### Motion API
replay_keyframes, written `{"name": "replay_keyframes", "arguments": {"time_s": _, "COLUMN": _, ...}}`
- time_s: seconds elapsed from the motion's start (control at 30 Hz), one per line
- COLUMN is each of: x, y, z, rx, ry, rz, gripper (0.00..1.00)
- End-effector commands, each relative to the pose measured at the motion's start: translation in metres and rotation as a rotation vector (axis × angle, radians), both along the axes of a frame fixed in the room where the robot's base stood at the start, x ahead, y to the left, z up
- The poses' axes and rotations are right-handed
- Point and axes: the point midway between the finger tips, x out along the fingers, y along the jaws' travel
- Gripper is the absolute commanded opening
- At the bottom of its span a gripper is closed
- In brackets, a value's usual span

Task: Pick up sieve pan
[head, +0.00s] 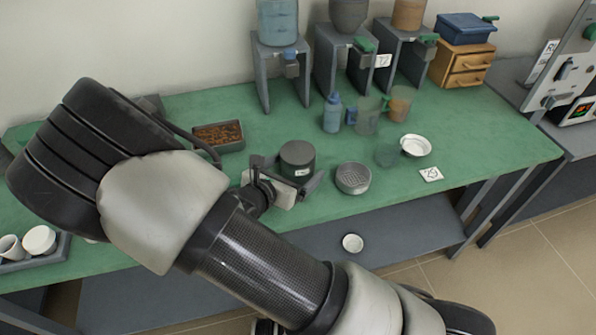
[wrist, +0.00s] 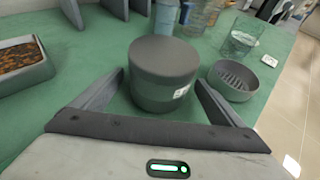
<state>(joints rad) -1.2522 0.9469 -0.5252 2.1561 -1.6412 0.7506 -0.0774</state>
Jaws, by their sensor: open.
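A shallow grey round dish with a slotted bottom (head: 353,178), which looks like the sieve pan, sits on the green bench near its front edge. In the wrist view the dish (wrist: 233,80) is right of my gripper, outside the fingers. My gripper (head: 287,173) is open, with its fingers pointing at a dark grey lidded canister (head: 297,158). In the wrist view the canister (wrist: 163,73) stands upright between and just beyond the fingertips (wrist: 160,82), with a small white label. I cannot tell whether the fingers touch it.
A tray of brown granules (head: 219,135) stands left of the canister. A blue bottle (head: 332,113), clear beakers (head: 387,151), a white bowl (head: 416,146) and a number card (head: 431,174) are right and behind. Dispensers (head: 347,50) line the back. A white cup (head: 352,243) is on the lower shelf.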

Motion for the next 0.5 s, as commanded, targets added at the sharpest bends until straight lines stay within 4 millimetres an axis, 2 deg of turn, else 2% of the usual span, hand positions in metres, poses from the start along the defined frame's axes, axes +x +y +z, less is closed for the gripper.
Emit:
{"name": "replay_keyframes", "arguments": {"time_s": 0.17, "x": 0.0001, "y": 0.0006, "z": 0.0004, "rx": 0.001, "ry": -0.001, "rz": 0.001, "gripper": 0.92}}
{"name": "replay_keyframes", "arguments": {"time_s": 0.5, "x": -0.0003, "y": 0.0007, "z": 0.0005, "rx": 0.001, "ry": -0.001, "rz": 0.001, "gripper": 0.34}}
